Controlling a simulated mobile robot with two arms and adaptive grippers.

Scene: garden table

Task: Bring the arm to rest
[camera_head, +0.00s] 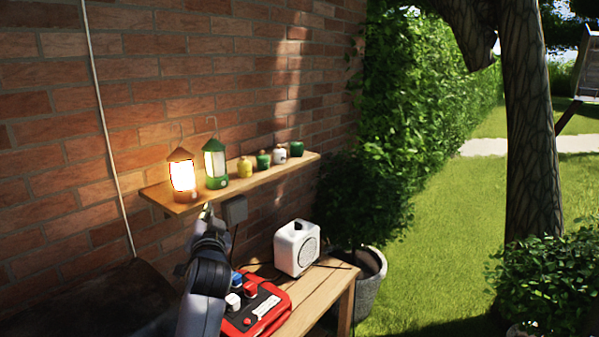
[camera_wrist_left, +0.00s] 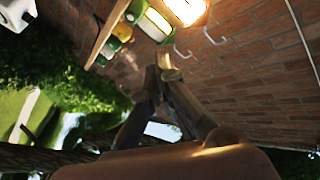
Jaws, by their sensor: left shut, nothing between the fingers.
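My left gripper (camera_head: 207,212) is shut and empty in the head view. It is raised in front of the wooden shelf (camera_head: 245,184), near the shelf's front edge and below the lanterns. In the left wrist view the closed fingertips (camera_wrist_left: 165,62) meet with nothing between them, with the brick wall beyond. My left arm (camera_head: 205,285) comes up from the bottom of the head view and hides part of the bench. My right gripper is in neither view.
A lit orange lantern (camera_head: 182,176), a green lantern (camera_head: 215,163) and several small jars (camera_head: 263,160) stand on the shelf. Below, a wooden bench (camera_head: 318,292) carries a white speaker-like box (camera_head: 297,248) and a red case (camera_head: 262,310). Grass lies open to the right.

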